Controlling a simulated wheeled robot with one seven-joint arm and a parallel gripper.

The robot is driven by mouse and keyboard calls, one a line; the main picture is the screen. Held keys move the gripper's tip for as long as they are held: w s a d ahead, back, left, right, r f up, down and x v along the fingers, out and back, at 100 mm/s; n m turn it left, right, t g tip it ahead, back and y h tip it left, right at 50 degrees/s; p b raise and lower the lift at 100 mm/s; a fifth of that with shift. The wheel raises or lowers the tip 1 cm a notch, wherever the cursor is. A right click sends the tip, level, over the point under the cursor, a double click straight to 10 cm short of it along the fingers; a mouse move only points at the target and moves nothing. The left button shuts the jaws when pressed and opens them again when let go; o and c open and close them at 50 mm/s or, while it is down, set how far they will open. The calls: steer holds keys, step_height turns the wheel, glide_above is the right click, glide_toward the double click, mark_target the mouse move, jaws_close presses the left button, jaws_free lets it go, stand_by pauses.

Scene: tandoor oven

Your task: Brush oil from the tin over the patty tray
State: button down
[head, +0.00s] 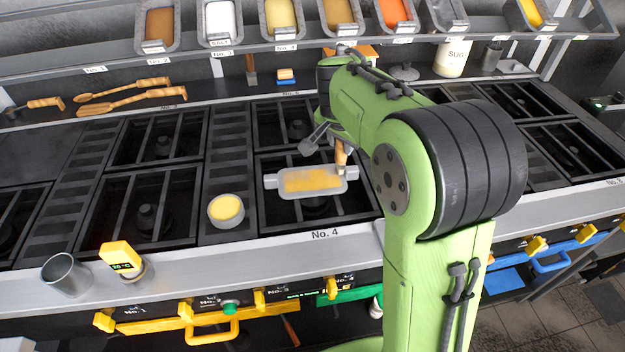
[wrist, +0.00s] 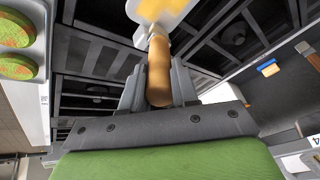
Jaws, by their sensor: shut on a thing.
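My gripper (wrist: 158,84) is shut on the wooden handle of a brush (wrist: 158,62) in the wrist view. Part of the handle (head: 341,154) shows in the head view beside my arm. A pale rectangular dish (head: 282,187) with yellow contents sits on the No. 4 burner, near the brush's lower end. I cannot tell whether the brush touches it. A round tin (head: 227,221) with pale yellow contents stands left of the dish. The patty tray (wrist: 42,68), with orange-green patties, shows at the wrist view's left edge. My arm probably hides it in the head view.
A metal cup (head: 65,275) and a yellow thermometer (head: 121,258) stand on the front ledge. Wooden utensils (head: 135,96) lie at the back left. A rack of ingredient pans (head: 281,18) spans the back. The left burners (head: 152,205) are clear.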

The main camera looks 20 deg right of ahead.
steer(key=shift+d+f, duration=0.1)
steer(key=shift+d, duration=0.1)
stand_by(0.3)
steer(key=shift+w+a+p, duration=0.2)
steer(key=shift+a+p, duration=0.15)
steer(key=shift+a, duration=2.15)
steer(key=shift+s+d+b, duration=0.15)
steer(key=shift+d+b, duration=0.1)
steer(key=shift+d, duration=1.05)
steer(key=shift+s+d+b, duration=0.1)
steer(key=shift+d+b, duration=0.1)
steer(key=shift+d, duration=1.05)
steer(key=a, duration=0.5)
steer(key=shift+w+p, duration=0.2)
steer(key=shift+p, duration=0.2)
